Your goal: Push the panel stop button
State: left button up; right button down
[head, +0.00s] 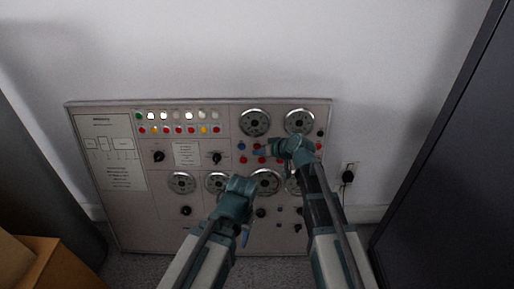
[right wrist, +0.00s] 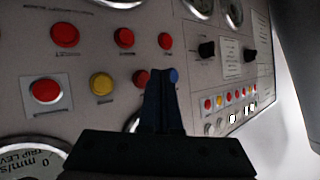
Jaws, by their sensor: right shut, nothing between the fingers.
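The grey panel (head: 150,225) stands against the wall with several red buttons on it. The right wrist view shows a large red button (right wrist: 45,90) on a pale square plate, a yellow button (right wrist: 101,83), a smaller red button (right wrist: 141,77) and a blue button (right wrist: 172,75) in one row. I cannot read which is the stop button. My right gripper (head: 260,151) is shut and empty in front of the button rows; its fingertips (right wrist: 164,73) overlap the blue button's edge, contact unclear. My left gripper (head: 245,238) hangs low before the panel, its fingers too small to judge.
Round gauges (head: 254,123) and dark knobs (head: 158,156) cover the panel. A wall socket with a plug (head: 347,177) is at its right. A dark cabinet (head: 455,190) stands far right, a brown box (head: 50,265) at lower left.

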jog(key=s, duration=0.2)
jog(key=s+r, duration=0.1)
jog(key=s, duration=0.1)
jog(key=shift+s+p, duration=0.1)
jog(key=shift+p, duration=0.25)
jog(key=shift+f, duration=0.1)
jog(key=s+d+f+g+h, duration=0.2)
jog(key=s+f+g+h, duration=0.1)
jog(key=s, duration=0.5)
jog(key=s+d+f+g+h, duration=0.1)
jog(key=s+f+g+h, duration=0.15)
jog(key=s, duration=0.65)
jog(key=s+d+f+g+h, duration=0.2)
jog(key=s+f+g+h, duration=0.1)
jog(key=s, duration=0.5)
notch_tip(320, 180, up, 30)
jog(key=p, duration=3)
jog(key=shift+d, duration=0.15)
jog(key=shift+t, duration=0.25)
